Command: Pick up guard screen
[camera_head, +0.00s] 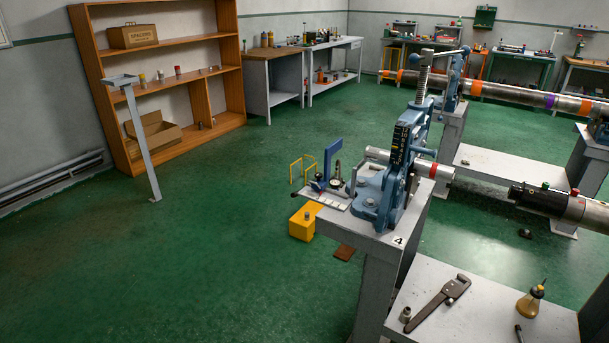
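I cannot clearly identify the guard screen. A thin yellow open frame (303,171), which may be it, stands upright just left of the blue pipe vise (385,192) at the vise bench. Its lower part is partly hidden by the bench's small tray (322,199) and the parts on it. A blue upright piece (332,160) stands on that tray. Neither of my grippers is in view.
A yellow block (302,222) and a brown flat piece (345,253) lie on the floor by the bench. A grey stand (142,145) is before the wooden shelf (159,51). A wrench (437,303) lies on the low bench. The green floor at left is clear.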

